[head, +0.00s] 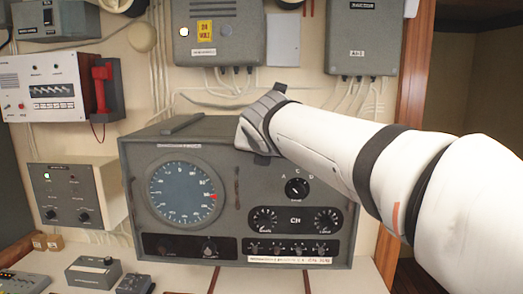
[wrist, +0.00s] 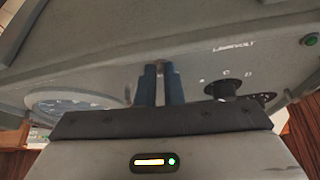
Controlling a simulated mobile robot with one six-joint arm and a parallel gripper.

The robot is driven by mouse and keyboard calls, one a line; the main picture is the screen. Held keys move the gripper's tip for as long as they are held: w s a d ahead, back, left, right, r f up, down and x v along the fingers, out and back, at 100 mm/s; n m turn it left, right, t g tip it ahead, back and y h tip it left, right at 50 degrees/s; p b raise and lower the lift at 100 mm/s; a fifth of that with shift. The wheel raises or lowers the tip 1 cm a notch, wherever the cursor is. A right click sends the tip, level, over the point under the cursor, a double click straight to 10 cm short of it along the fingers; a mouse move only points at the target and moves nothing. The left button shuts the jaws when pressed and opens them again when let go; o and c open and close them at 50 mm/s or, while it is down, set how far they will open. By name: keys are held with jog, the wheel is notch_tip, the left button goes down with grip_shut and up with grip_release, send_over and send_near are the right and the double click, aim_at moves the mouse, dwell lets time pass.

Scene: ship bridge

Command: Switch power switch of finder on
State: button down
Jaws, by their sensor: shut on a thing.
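The finder is a grey cabinet (head: 220,170) with a round blue dial (head: 183,193) at left and a selector knob (head: 297,188) at right. My gripper (head: 258,135) is at the top of its front panel, between the dial and that knob; its fingertips are hidden in the head view. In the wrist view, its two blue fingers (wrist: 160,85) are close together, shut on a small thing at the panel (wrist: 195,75). The fingers cover most of that thing, and I cannot tell if it is the power switch or which way it is set.
The white arm covers the finder's upper right corner. Wall boxes (head: 218,32) and cables are above. A red handset (head: 102,90) and a grey control box (head: 75,195) are at left. Small devices stand on the desk below. A green lamp (wrist: 312,40) shows in the wrist view.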

jog(key=shift+r, duration=0.1)
jog(key=c, duration=1.6)
grip_release()
jog(key=shift+o, duration=0.2)
jog(key=b+v, duration=0.2)
jog(key=v, duration=0.5)
jog(key=shift+s+r, duration=0.15)
jog(key=shift+s, duration=0.2)
jog(key=s+d+f+m+g+h+b, duration=0.15)
jog(key=s+d+f+m+g, duration=0.35)
jog(key=f+m, duration=0.55)
jog(key=s+d+f+m+b, duration=0.25)
jog(key=d+f+m, duration=0.45)
jog(key=f, duration=0.7)
jog(key=s+d+f+m+g+b, duration=0.1)
jog(key=s+f+m+g, duration=0.1)
jog(key=s+f+m, duration=0.4)
jog(key=s+d+f+m+g+b, duration=0.1)
jog(key=s+d+f+m+g, duration=0.1)
jog(key=s+f+m, duration=0.4)
notch_tip(320, 180, down, 5)
jog(key=m+y, duration=0.1)
jog(key=m, duration=0.4)
